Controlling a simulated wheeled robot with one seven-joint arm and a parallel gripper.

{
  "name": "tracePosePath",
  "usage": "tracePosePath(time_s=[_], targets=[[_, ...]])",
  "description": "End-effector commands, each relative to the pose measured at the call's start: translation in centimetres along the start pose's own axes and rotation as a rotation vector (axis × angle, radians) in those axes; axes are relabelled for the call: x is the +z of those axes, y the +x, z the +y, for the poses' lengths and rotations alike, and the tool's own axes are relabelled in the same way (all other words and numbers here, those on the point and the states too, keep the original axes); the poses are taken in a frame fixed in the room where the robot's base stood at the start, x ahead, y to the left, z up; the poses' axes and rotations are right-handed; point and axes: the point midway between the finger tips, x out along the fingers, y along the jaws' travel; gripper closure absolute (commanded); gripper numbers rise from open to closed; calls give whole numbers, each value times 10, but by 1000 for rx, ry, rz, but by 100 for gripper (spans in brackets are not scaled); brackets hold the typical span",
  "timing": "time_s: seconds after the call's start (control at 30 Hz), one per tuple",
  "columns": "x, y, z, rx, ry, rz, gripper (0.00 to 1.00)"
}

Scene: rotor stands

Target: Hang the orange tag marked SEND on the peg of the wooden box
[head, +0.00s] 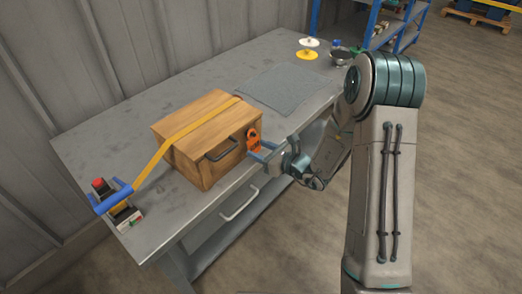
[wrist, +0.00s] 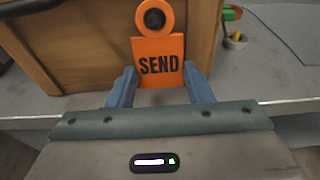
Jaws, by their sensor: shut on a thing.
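The orange tag (wrist: 158,62) marked SEND stands upright between the blue fingers of my gripper (wrist: 160,88) in the wrist view. Its round top has a hole with something dark inside; I cannot tell whether that is the peg. In the head view the tag (head: 253,139) is against the right part of the front of the wooden box (head: 200,170). My gripper (head: 258,152) is shut on the tag's lower part, in front of the box. The box (wrist: 70,50) fills the left and middle behind the tag in the wrist view.
A yellow strap (head: 170,142) runs over the box to a blue-handled tool (head: 115,202) at the table's left. A grey mat (head: 282,88) lies behind the box. White and yellow discs (head: 307,54) and a dark bowl (head: 340,56) stand at the table's far end.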

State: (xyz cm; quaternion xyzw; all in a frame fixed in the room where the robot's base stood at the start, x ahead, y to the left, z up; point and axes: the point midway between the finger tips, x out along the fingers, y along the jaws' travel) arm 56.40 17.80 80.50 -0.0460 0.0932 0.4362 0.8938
Motion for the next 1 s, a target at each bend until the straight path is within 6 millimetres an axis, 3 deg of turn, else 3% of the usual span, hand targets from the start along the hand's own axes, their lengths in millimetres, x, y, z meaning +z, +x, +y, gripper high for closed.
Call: tracePosePath(time_s=[0.43,0.47,0.53,1.0], targets=[[-3,0,0,0,0,0,66],[-3,1,0,0,0,0,48],[-3,1,0,0,0,0,29],[-3,1,0,0,0,0,28]])
